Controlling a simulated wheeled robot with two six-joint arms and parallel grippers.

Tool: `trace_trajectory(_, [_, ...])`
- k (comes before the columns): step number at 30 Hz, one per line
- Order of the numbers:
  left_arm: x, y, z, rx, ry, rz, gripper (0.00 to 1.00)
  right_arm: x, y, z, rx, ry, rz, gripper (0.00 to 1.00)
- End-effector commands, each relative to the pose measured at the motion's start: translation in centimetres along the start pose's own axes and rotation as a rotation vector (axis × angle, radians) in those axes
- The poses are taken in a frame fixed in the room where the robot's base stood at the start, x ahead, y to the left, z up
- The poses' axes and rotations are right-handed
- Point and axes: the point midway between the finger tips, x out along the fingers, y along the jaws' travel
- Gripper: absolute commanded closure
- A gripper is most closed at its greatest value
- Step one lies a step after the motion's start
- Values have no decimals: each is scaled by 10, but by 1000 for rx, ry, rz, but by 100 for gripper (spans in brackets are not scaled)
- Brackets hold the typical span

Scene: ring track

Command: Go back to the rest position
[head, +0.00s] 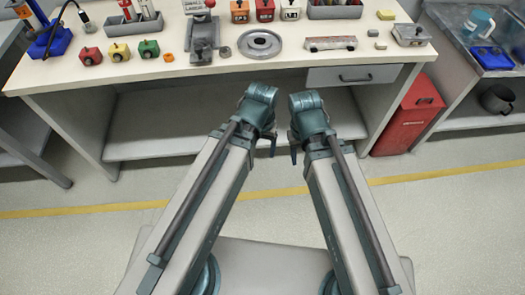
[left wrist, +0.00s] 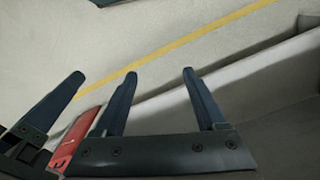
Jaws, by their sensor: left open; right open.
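My left gripper (head: 272,145) hangs at the end of my left arm, in front of the workbench and below its top. In the left wrist view the left gripper (left wrist: 160,74) shows two dark blue fingers spread apart with nothing between them. My right gripper (head: 294,152) hangs close beside it at the end of my right arm, mostly hidden by the wrist in the head view. Another dark blue finger at the left of the left wrist view appears to belong to the right gripper. Neither gripper touches the bench.
A yellow line (head: 90,210) crosses the open floor.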

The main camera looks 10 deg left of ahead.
Motion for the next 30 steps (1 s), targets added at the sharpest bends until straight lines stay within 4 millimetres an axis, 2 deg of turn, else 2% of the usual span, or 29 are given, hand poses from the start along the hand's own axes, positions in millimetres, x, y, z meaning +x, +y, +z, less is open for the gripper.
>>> trace_trajectory(3, [-1,7,10,140,-24,-63,27,0,0,0,0,0,0,50])
trace_trajectory(6, [-1,8,14,188,-34,-86,27,0,0,0,0,0,0,50])
trace_trajectory(15, [-2,8,14,195,-35,-88,27,0,0,0,0,0,0,50])
trace_trajectory(18, [-8,8,14,194,-35,-88,27,-6,1,0,0,0,0,50])
trace_trajectory(23, [-34,8,14,193,-34,-87,27,-33,3,2,0,0,0,50])
trace_trajectory(30, [-98,7,15,192,-34,-87,27,-97,9,6,1,0,0,50])
